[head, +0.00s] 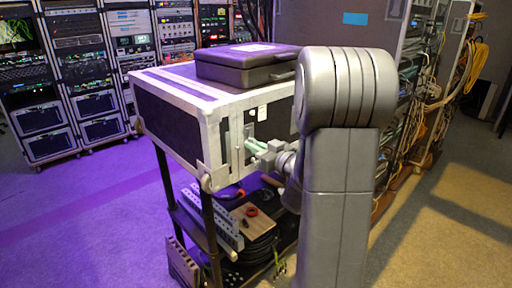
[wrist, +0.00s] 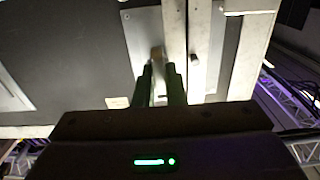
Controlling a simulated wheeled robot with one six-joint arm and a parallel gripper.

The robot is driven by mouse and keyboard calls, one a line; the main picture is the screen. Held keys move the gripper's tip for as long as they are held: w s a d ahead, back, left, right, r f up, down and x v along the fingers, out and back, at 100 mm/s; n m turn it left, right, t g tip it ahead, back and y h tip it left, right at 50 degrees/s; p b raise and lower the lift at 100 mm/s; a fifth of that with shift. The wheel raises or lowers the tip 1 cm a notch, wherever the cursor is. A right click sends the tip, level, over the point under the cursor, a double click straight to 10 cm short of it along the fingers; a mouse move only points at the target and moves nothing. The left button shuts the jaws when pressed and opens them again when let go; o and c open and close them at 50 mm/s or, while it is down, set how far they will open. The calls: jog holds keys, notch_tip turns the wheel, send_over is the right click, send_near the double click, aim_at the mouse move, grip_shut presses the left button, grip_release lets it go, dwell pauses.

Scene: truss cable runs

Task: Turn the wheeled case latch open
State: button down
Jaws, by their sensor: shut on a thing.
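The wheeled case (head: 170,112) is black with pale metal edges and sits on top of a dark cart. Its latch (wrist: 157,53) shows in the wrist view as a small tan piece on a bright metal plate beside the case's edge strip. My gripper (head: 253,147) reaches the case's near face from the right, by the corner. In the wrist view my gripper (wrist: 161,78) has its two dark fingers close together at the latch, shut on it. The fingers hide part of the latch, so its exact turn angle is hard to tell.
A dark flat box (head: 245,66) lies on the case. The cart's lower shelf (head: 190,222) holds tools and coiled cable. Equipment racks (head: 75,70) stand at the back left, and cabled racks (head: 425,80) at the right. Floor at the left (head: 90,215) is clear.

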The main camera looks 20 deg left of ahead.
jog(key=shift+f, duration=0.1)
jog(key=c, duration=1.5)
grip_release()
jog(key=shift+d, duration=0.1)
jog(key=b+v, duration=0.2)
jog(key=v, duration=1.1)
jog(key=shift+s+d+b, duration=0.2)
jog(key=shift+d+b, duration=0.1)
jog(key=shift+a, duration=0.15)
jog(key=p+x, duration=0.2)
jog(key=x, duration=1.1)
jog(key=shift+w+a+p, duration=0.2)
jog(key=shift+a+p, duration=0.1)
